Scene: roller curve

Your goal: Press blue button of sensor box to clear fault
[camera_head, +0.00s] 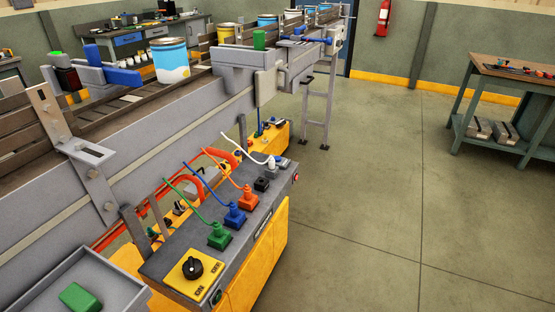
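No part that I can firmly name as the sensor box with its blue button shows. A grey control box (165,252) with yellow sides stands below the conveyor. On its top are green (219,236), blue (235,215) and orange (246,198) plugs with cables. A black knob (192,268) sits on its yellow ON/OFF plate. Neither of my grippers is in view.
The conveyor (175,130) runs from lower left to the upper middle, carrying cans (171,62). A grey tray (105,268) with a green block (80,298) is at lower left. A workbench (515,65) stands at right. The floor (400,190) between is clear.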

